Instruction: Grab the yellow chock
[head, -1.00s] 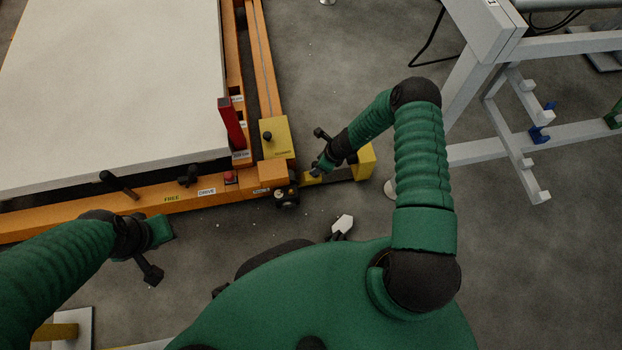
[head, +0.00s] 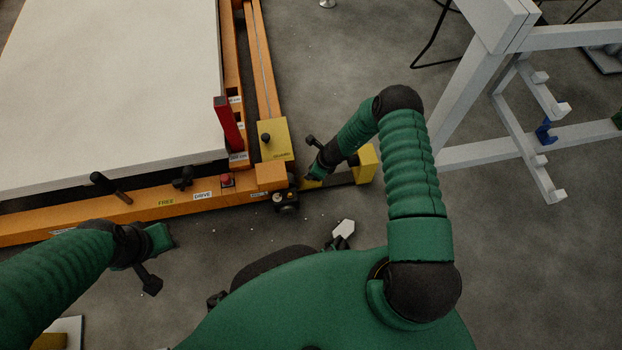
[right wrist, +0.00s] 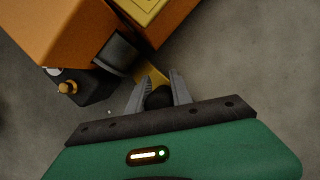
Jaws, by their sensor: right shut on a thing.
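The yellow chock (head: 366,165) lies on the floor beside the front right corner of the orange cart. A dark bar joins its large yellow block to a smaller yellow part near the cart's wheel. My right gripper (head: 314,175) is down at that smaller part. In the right wrist view, the fingers of my right gripper (right wrist: 160,92) are shut around a dark round knob, with the yellow of the chock (right wrist: 151,75) just beyond. My left gripper (head: 162,238) hangs in front of the cart, away from the chock, and its finger opening cannot be made out.
The orange cart (head: 120,212) carries a large white slab (head: 110,80) and has a red lever (head: 228,124). Its dark wheel (head: 286,198) is close to my right gripper. A white frame (head: 480,90) stands at the right. Grey floor is open between them.

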